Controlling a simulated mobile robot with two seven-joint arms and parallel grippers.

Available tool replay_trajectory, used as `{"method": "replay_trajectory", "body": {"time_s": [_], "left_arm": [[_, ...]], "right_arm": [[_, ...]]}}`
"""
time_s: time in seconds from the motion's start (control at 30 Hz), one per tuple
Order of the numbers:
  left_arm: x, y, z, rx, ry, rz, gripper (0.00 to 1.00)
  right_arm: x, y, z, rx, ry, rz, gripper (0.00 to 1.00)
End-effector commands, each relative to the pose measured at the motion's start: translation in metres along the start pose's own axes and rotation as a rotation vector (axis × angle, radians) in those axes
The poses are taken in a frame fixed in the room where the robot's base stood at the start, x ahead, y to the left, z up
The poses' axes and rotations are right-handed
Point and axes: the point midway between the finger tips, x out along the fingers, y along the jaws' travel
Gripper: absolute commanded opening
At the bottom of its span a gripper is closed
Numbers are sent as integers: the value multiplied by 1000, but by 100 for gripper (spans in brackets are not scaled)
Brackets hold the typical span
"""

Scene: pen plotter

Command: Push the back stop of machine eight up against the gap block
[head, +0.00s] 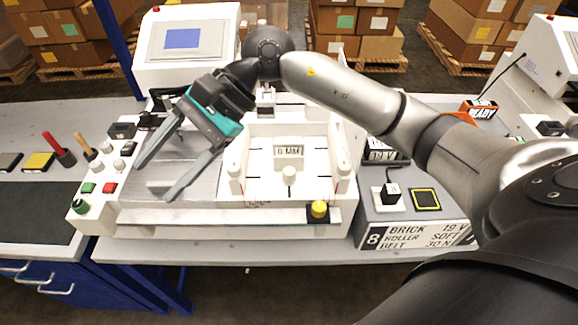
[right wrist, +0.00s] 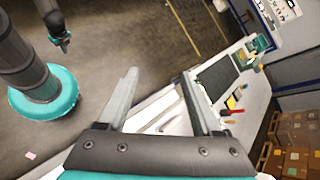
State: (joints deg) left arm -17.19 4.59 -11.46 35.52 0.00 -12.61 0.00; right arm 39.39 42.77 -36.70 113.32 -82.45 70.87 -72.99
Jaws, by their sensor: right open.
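Machine eight (head: 160,213) is the white plotter in the middle of the head view, with a plate (head: 415,236) marked 8 at its front right. A white part labelled 6 MM (head: 289,151) stands on its bed, between two upright white side pieces. I cannot tell for sure which part is the gap block and which the back stop. My right gripper (head: 156,181) is open and empty above the left of the machine, its fingers pointing down and left. Its spread fingers also show in the right wrist view (right wrist: 160,74).
A control strip with red and green buttons (head: 86,188) lies on the left. A yellow knob (head: 319,209) sits on the front edge. A grey box with a black-and-yellow pad (head: 425,199) stands at right. A screen console (head: 187,42) rises behind.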

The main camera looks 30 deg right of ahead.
Motion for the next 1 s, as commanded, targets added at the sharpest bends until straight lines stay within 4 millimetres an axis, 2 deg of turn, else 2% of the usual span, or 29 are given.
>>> {"method": "replay_trajectory", "body": {"time_s": [0.03, 0.1, 0.2, 0.3, 0.4, 0.5, 0.67, 0.83, 1.0], "left_arm": [[0, 0, 0, 0, 0, 0, 0], [0, 0, 0, 0, 0, 0, 0], [0, 0, 0, 0, 0, 0, 0], [0, 0, 0, 0, 0, 0, 0], [0, 0, 0, 0, 0, 0, 0], [0, 0, 0, 0, 0, 0, 0], [0, 0, 0, 0, 0, 0, 0], [-1, 0, 0, 0, 0, 0, 0], [-3, 0, 0, 0, 0, 0, 0]], "right_arm": [[-13, 5, -20, -60, 105, 61, 67], [-34, 14, -49, -130, 249, 160, 67], [-73, 25, -84, -197, 437, 303, 67], [-115, 34, -109, -226, 588, 430, 67], [-148, 42, -122, -229, 689, 526, 67], [-168, 47, -128, -223, 744, 585, 67], [-174, 52, -134, -219, 766, 615, 67], [-160, 64, -151, -216, 762, 616, 67], [-138, 80, -176, -216, 759, 615, 67]]}}
